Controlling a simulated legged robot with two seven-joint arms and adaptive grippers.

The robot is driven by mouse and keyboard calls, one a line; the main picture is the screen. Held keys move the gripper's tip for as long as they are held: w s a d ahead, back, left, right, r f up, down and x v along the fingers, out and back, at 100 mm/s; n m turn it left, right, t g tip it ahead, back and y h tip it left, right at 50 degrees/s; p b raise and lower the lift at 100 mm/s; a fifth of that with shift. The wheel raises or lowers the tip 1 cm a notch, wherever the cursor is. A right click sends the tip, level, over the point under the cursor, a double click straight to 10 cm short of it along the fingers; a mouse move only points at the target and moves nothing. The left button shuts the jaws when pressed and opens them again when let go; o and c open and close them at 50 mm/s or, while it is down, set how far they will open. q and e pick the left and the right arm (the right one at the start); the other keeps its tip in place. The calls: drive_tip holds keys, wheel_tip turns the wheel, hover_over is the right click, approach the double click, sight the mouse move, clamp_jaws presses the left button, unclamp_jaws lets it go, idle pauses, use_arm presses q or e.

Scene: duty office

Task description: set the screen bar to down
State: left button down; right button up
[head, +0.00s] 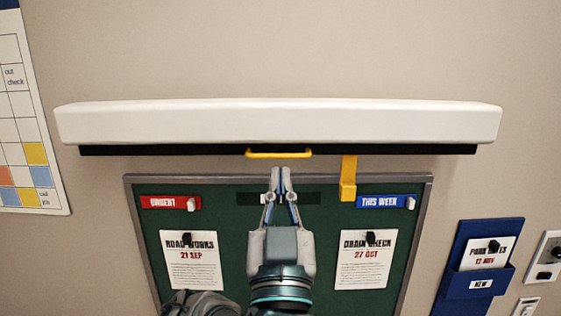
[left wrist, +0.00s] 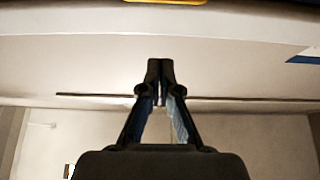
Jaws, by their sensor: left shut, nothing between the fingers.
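The screen bar (head: 350,150) is a dark strip along the underside of a long white housing (head: 280,121) on the wall. A yellow handle (head: 279,154) hangs from its middle; a yellow piece also shows at the top edge of the left wrist view (left wrist: 165,1). My left gripper (head: 280,171) is shut and empty, its fingertips pointing up just below the handle in the head view. Whether they touch the handle I cannot tell. It also shows in the left wrist view (left wrist: 160,64). My right gripper is not clearly in view.
Behind my gripper is a green board (head: 325,222) with pinned notices (head: 190,260) (head: 364,260). A blue wall pocket (head: 476,284) and switches (head: 548,256) are at right, a calendar (head: 27,120) at left.

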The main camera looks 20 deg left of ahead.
sight(279, 141)
use_arm(q)
drive_tip(key=p+x, duration=0.5)
drive_tip(key=x, duration=0.5)
drive_tip(key=shift+w+a+r, duration=0.15)
drive_tip(key=shift+r, duration=0.2)
wheel_tip(279, 141, down, 3)
drive_tip(key=shift+w+f, duration=0.1)
drive_tip(key=shift+w, duration=0.05)
drive_tip(key=shift+w+f, duration=0.1)
drive_tip(key=shift+f, duration=0.6)
